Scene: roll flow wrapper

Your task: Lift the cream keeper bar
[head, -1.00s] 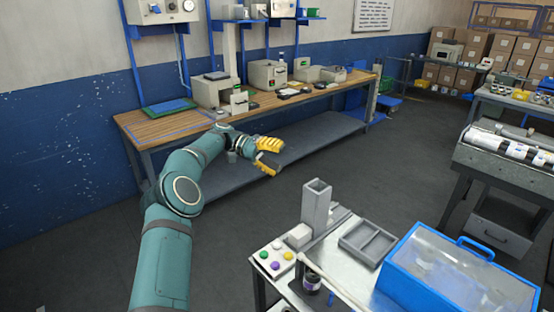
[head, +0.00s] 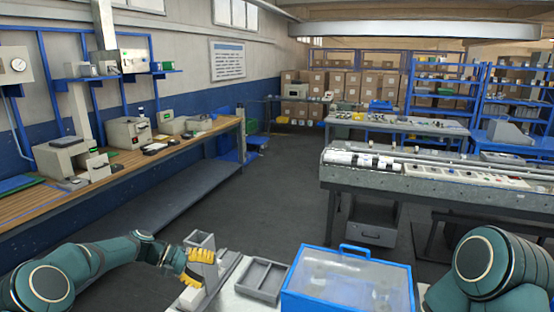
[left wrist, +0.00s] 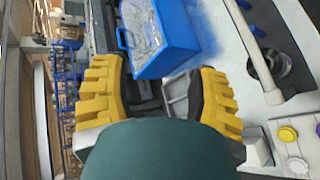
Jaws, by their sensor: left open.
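A cream bar (left wrist: 250,42), likely the keeper bar, runs along the worktop at the right of the left wrist view. Its lower end sits by a dark round jar (left wrist: 272,66). I cannot make it out in the head view. My left gripper (head: 200,268) has yellow ribbed fingers and is by the grey upright holder at the cart's left. In the left wrist view my left gripper (left wrist: 160,82) is open with nothing between its fingers, and the bar is to the right of them, apart. My right arm shows at the right; its gripper is out of view.
A blue box with a clear lid (head: 348,285) stands on the cart, beside a grey divided tray (head: 262,279). Coloured buttons (left wrist: 288,134) are near the bar. A wooden bench (head: 120,170) runs along the left wall. A grey machine table (head: 430,180) is behind.

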